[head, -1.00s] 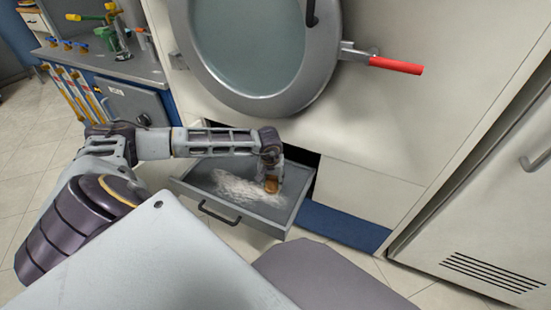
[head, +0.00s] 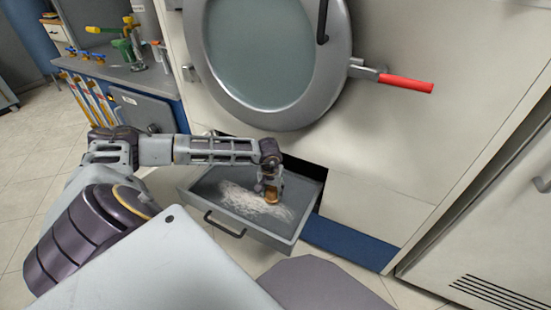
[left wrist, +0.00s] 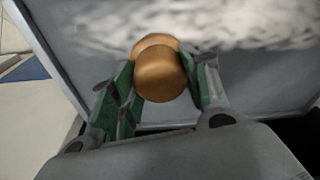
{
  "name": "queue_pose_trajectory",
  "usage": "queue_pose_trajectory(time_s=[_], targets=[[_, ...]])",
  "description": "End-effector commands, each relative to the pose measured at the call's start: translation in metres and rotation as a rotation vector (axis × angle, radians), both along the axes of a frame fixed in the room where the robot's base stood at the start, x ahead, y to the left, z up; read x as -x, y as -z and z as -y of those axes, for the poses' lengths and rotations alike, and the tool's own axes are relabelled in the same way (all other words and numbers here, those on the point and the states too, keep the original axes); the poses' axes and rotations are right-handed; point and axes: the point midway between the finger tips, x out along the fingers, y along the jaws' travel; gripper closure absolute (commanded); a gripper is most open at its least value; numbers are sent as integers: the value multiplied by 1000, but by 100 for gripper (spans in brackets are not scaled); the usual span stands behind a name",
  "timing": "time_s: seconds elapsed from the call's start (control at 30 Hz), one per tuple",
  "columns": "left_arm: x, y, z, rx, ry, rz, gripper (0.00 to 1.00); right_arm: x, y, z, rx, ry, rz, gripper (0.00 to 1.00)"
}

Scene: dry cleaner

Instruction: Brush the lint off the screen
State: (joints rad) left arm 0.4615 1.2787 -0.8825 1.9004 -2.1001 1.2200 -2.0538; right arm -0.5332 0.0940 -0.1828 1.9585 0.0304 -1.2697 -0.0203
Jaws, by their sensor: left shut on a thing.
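The lint screen is the grey bottom of an open drawer (head: 210,183) below the round machine door. Whitish lint (head: 240,201) lies in a patch across its middle, and it also shows as a pale, fuzzy band in the left wrist view (left wrist: 240,22). My left gripper (head: 271,189) is over the drawer at the right end of the lint. It is shut on a wooden brush handle (left wrist: 160,73), held between the green-lined fingers. The brush (head: 272,196) points down at the screen. Its bristles are hidden, so I cannot tell if they touch. My right gripper is not in view.
The round door (head: 275,60) with a red lever (head: 405,84) is above the drawer. A dark opening shows behind the drawer. A workbench (head: 150,75) with spray bottles stands at the left. Tiled floor is free at the far left.

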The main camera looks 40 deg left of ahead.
Motion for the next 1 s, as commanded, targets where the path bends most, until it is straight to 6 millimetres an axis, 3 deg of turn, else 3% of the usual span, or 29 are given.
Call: queue_pose_trajectory(time_s=[0.2,0.7,1.0], targets=[[3,0,-12,-2,-2,-2,83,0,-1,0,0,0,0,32],[3,-1,-15,0,-1,1,83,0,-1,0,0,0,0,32],[7,0,-28,-1,-2,0,83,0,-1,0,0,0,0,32]])
